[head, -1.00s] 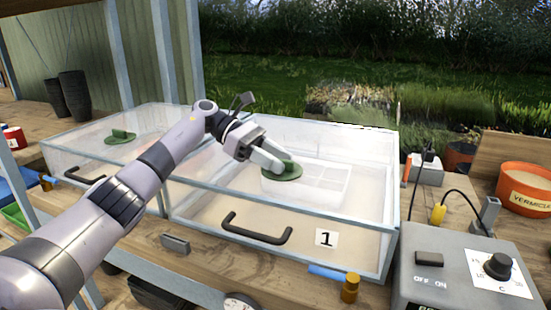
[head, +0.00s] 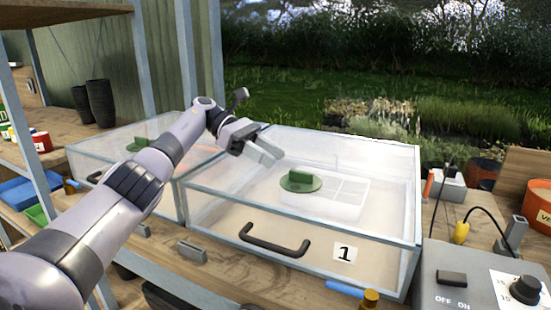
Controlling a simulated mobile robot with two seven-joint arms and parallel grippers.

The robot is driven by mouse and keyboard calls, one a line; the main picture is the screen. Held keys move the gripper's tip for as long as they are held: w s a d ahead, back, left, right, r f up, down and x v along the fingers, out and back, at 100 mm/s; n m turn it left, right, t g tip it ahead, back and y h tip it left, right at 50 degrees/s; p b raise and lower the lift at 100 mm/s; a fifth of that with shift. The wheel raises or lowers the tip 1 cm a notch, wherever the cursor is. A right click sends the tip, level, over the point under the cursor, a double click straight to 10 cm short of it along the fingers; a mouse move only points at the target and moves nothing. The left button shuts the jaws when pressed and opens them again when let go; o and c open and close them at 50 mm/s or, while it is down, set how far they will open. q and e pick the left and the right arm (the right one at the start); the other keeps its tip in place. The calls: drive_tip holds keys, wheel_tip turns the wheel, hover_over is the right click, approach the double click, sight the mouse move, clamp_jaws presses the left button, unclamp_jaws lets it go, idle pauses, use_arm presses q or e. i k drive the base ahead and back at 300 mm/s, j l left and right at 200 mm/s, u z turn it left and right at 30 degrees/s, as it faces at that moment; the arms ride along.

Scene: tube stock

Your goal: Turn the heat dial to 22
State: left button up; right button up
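The heat dial is a black knob (head: 526,289) on a white scale plate, on top of the grey control box (head: 455,262) at the lower right. The plate is cut by the picture's edge and its numbers are too small to read, so I cannot tell the setting. A black switch (head: 452,278) marked OFF and ON sits left of the dial. My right gripper is out of view.
The propagator (head: 345,252) with a black handle (head: 275,240) and green vent disc (head: 300,180) fills the middle. A second propagator (head: 115,150) stands left. A socket block (head: 447,185), cables and an orange tub (head: 538,203) lie behind the control box.

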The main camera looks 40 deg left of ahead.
sight(527, 290)
drive_tip(key=k, duration=1)
